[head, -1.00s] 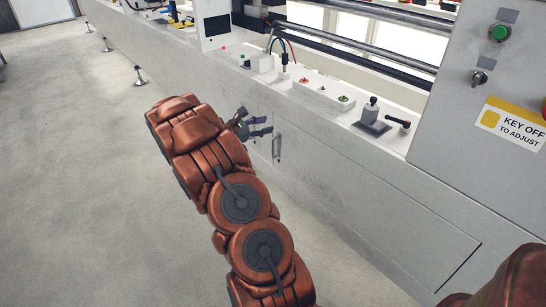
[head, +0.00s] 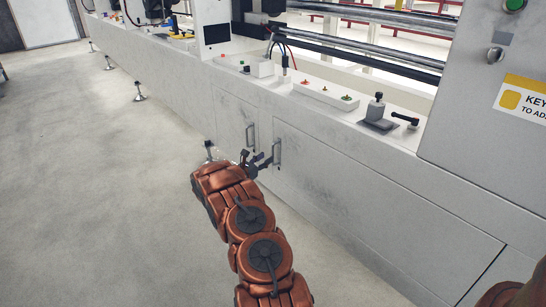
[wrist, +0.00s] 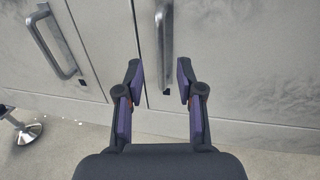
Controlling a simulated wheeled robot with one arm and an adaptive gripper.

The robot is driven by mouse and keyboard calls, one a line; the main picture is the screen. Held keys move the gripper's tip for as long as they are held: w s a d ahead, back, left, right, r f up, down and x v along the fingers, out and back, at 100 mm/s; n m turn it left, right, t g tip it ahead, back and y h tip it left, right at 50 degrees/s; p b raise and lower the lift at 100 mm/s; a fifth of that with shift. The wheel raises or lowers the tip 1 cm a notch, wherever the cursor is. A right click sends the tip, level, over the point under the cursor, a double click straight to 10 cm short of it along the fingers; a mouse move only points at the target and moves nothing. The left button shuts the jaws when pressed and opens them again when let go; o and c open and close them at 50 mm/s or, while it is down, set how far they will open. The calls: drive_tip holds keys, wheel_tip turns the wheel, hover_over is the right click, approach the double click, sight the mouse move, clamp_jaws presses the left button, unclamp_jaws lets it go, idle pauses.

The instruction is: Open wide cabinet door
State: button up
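The wide cabinet door (head: 370,190) is a pale grey, smudged panel low on the machine front, and it looks closed. Its upright metal handle (head: 277,152) sits near the door's left edge. My gripper (head: 262,162) is low in front of the doors, close to this handle. In the wrist view, my gripper (wrist: 159,72) is open, and the wide door's handle (wrist: 164,40) shows between its fingertips. Nothing is gripped. I cannot tell how far the fingertips are from the handle in depth.
A narrower door (head: 232,120) with its own handle (head: 251,135) adjoins on the left; that handle also shows in the wrist view (wrist: 52,45). A machine foot (wrist: 25,130) stands at the lower left. The concrete floor (head: 100,200) is clear on the left.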

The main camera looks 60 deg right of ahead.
sight(273, 163)
drive_tip(key=shift+s+d+f+b, duration=0.15)
drive_tip(key=shift+d+b, duration=0.2)
drive_tip(key=shift+d, duration=1.1)
drive_tip(key=shift+s+d+r+b, duration=0.1)
drive_tip(key=shift+d+b, duration=0.25)
drive_tip(key=shift+d, duration=1.1)
drive_tip(key=shift+c, duration=0.4)
clamp_jaws()
